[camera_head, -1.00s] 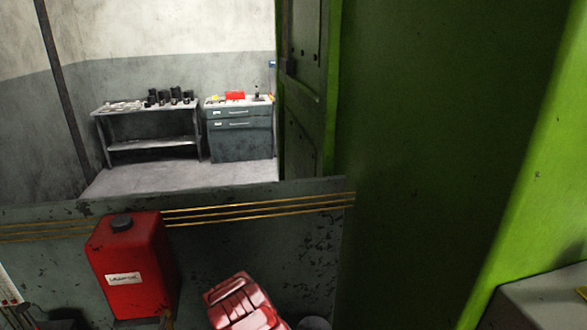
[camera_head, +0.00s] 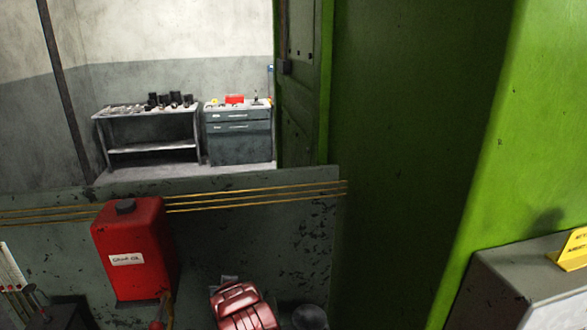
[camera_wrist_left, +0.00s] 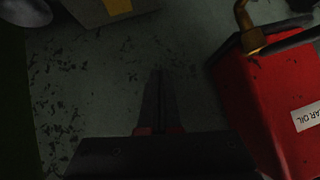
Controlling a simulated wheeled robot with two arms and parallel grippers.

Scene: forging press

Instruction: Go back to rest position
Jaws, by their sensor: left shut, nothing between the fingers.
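My left gripper (camera_wrist_left: 158,85) shows in the left wrist view with its two dark fingers together and nothing between them. It is in front of a chipped grey-green surface, apart from the red gear oil tank (camera_wrist_left: 265,105) at the right of that view. Neither gripper shows in the head view, and my right gripper is in no view.
In the head view the red tank (camera_head: 130,250) stands by a low grey wall (camera_head: 240,225) with yellow pipes. A red ribbed object (camera_head: 243,306) is at the bottom. A green machine frame (camera_head: 490,140) and grey box (camera_head: 530,280) fill the right. Benches stand behind.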

